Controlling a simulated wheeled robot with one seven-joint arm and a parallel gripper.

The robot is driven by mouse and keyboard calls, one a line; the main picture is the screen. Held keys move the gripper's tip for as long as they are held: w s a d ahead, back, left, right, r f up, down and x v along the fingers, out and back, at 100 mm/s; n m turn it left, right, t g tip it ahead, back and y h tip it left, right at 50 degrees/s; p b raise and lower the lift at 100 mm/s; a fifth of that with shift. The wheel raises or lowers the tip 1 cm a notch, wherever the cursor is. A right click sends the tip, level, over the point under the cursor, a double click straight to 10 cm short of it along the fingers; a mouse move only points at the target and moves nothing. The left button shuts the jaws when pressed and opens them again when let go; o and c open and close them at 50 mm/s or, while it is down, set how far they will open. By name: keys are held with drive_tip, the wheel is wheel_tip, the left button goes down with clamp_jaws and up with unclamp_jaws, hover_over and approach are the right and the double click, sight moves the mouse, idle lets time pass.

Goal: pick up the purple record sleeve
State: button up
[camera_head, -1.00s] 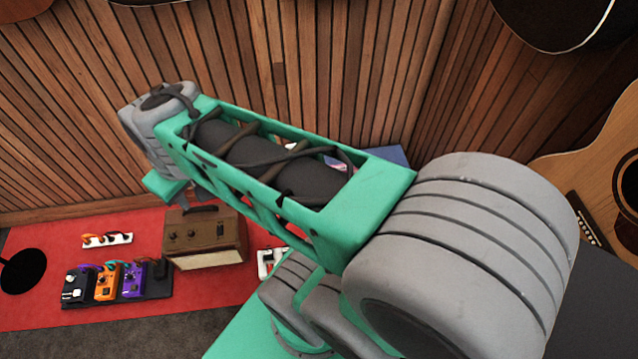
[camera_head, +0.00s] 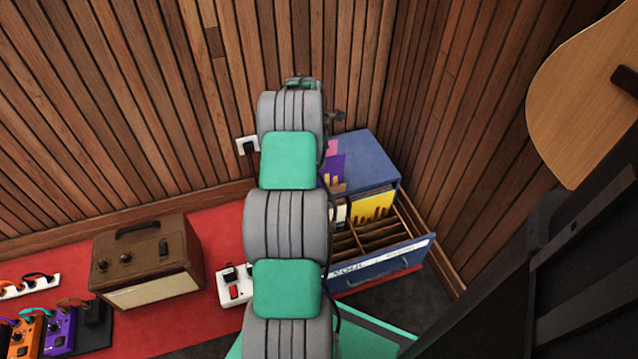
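A purple patch (camera_head: 334,166), which looks like the purple record sleeve, shows just right of my arm at the left part of the blue cabinet (camera_head: 368,160). It is partly hidden by the arm, and I cannot tell whether it lies on top or stands there. The cabinet's drawer (camera_head: 380,262) is open, with dividers and a yellow sleeve (camera_head: 373,206) inside. My gripper (camera_head: 336,117) is at the far end of the arm, above and behind the purple patch, apart from it in the picture. It is small and mostly hidden, so its opening cannot be told.
A brown amplifier (camera_head: 146,262) and a white power strip (camera_head: 233,285) sit on the red mat (camera_head: 215,215) at left. Several pedals (camera_head: 60,325) are at lower left. Slatted wood walls meet behind the cabinet. A guitar (camera_head: 590,95) hangs at right.

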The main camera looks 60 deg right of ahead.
wheel_tip(320, 180, down, 5)
drive_tip(key=shift+s+d+r+b, duration=0.1)
drive_tip(key=shift+s+d+b, duration=0.05)
drive_tip(key=shift+b, duration=0.95)
clamp_jaws()
